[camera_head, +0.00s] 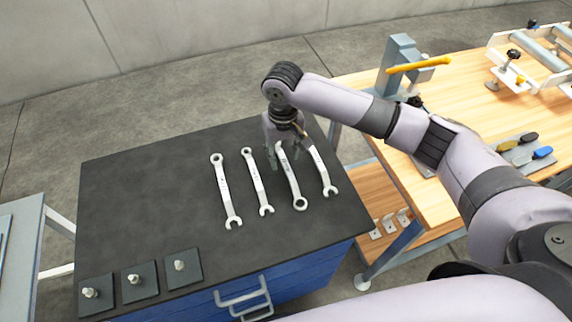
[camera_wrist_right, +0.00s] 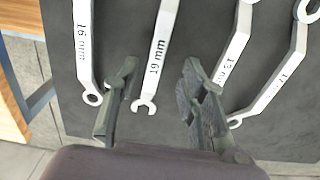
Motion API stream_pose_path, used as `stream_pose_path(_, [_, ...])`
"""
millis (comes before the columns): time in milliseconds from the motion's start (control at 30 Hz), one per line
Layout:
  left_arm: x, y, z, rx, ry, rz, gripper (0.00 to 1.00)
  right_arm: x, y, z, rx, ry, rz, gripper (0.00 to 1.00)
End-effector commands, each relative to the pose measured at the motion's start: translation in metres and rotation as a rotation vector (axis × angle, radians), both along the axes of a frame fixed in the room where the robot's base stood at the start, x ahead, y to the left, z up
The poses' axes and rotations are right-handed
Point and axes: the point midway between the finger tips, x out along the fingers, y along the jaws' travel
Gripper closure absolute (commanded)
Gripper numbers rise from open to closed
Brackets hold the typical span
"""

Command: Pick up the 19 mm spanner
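The 19 mm spanner (camera_wrist_right: 157,55) is silver-grey with its size printed on the shank. It lies on the dark worktop. In the head view it is the second spanner from the right (camera_head: 291,181), ring end toward the front. My right gripper (camera_wrist_right: 158,80) is open, pointing down over its open-jaw end. In the wrist view the spanner shows between the two fingers, with a gap on both sides. The right gripper (camera_head: 284,157) partly hides the far end in the head view. My left gripper is not in view.
The 16 mm spanner (camera_head: 320,168) lies close on the right; two more spanners (camera_head: 226,190) (camera_head: 256,182) lie on the left. Three small plates with bolts (camera_head: 133,280) sit at the worktop's front left. A wooden bench (camera_head: 355,88) stands on the right.

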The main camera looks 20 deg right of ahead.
Motion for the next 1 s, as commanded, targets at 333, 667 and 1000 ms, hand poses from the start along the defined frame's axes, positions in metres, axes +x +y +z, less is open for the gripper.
stream_pose_path(333, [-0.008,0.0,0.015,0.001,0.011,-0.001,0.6,-0.005,-0.005,-0.044,-0.002,0.003,-0.001,0.62])
stream_pose_path(667, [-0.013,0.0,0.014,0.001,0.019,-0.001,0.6,-0.005,-0.005,-0.046,-0.001,0.001,0.0,0.67])
stream_pose_path(1000, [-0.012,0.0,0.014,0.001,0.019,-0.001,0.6,-0.005,-0.005,-0.046,-0.002,0.001,0.0,0.9])
